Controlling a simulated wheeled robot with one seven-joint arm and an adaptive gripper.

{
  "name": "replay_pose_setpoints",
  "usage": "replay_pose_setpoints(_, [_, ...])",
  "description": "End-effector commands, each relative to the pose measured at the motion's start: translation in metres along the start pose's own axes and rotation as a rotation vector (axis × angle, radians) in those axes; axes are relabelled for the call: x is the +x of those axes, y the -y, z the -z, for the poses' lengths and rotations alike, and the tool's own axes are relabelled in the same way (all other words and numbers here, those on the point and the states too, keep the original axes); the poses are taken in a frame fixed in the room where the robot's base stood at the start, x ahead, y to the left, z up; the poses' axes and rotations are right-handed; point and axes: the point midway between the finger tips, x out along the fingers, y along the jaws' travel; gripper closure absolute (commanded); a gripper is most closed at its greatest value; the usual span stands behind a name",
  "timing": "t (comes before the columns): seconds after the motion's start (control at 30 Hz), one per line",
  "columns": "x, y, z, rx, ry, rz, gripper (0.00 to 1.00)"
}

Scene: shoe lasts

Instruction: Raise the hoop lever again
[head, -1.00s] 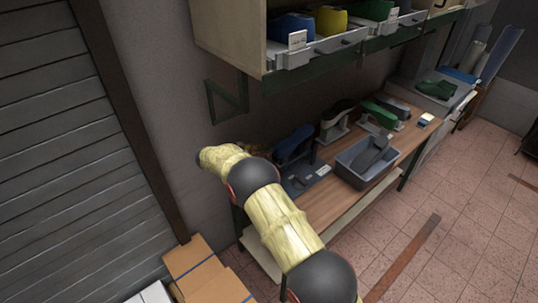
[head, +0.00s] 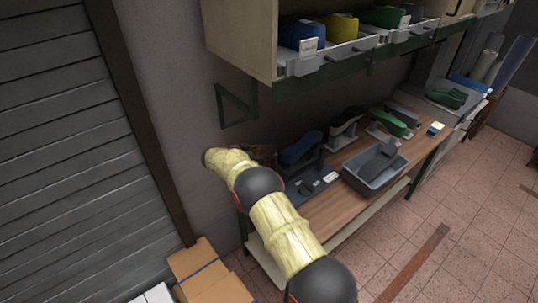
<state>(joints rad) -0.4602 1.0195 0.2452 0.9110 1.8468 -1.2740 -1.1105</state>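A blue shoe last (head: 301,149) sits on a dark base plate (head: 318,190) at the near left end of the wooden bench. I cannot make out the hoop lever for certain. A small brownish thing (head: 263,153) shows just left of the blue last, partly behind my arm; I cannot tell what it is. My arm, with pale yellow covers and dark joints, reaches from the lower right up to the left end of the bench. My gripper is hidden behind the arm, so its fingers do not show.
A grey bin (head: 368,184) with a dark last in it stands on the bench (head: 338,206). A dark last (head: 343,124) and a green last (head: 389,122) stand behind it. A shelf (head: 237,40) with coloured lasts overhangs the bench. Cardboard boxes (head: 208,272) lie on the floor at lower left.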

Motion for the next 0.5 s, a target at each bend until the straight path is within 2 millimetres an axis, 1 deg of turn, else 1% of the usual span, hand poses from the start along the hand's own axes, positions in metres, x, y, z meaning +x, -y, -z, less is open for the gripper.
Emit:
replay_pose_setpoints(0.03, [-0.0005,0.0006,0.0005,0.0,0.0,0.002,0.7])
replay_pose_setpoints(0.17, [0.0,-0.0002,-0.0005,-0.001,0.0,0.0,0.63])
replay_pose_setpoints(0.4, [0.0005,-0.0011,-0.0017,-0.002,0.001,-0.003,0.63])
replay_pose_setpoints(0.5, [-0.0026,-0.001,-0.0018,-0.002,0.001,-0.002,0.63])
